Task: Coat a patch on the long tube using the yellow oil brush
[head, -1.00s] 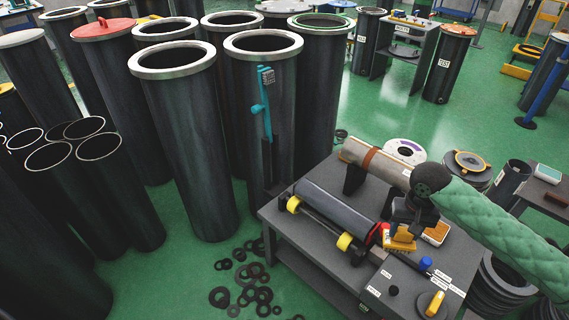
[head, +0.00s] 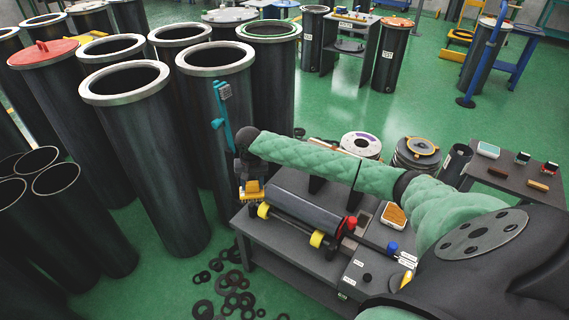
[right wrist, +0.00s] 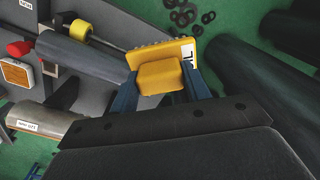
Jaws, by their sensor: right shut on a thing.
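The yellow oil brush (head: 251,189) is held in my right gripper (head: 248,180), at the left end of the table in the head view. The right wrist view shows the yellow brush block (right wrist: 160,72) between the two blue fingers, with part of a white label. The long grey tube (head: 305,210) lies on rollers with yellow wheels. The brush is by the tube's left end; I cannot tell whether they touch. The same tube shows at the upper left of the right wrist view (right wrist: 75,58). My left gripper is not in view.
Tall flanged cylinders (head: 148,150) stand close on the left; a teal tool (head: 217,120) hangs on one. Black rings (head: 233,292) lie on the green floor. An orange-topped box (head: 393,216) and a blue-topped item (head: 392,248) are on the table's right.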

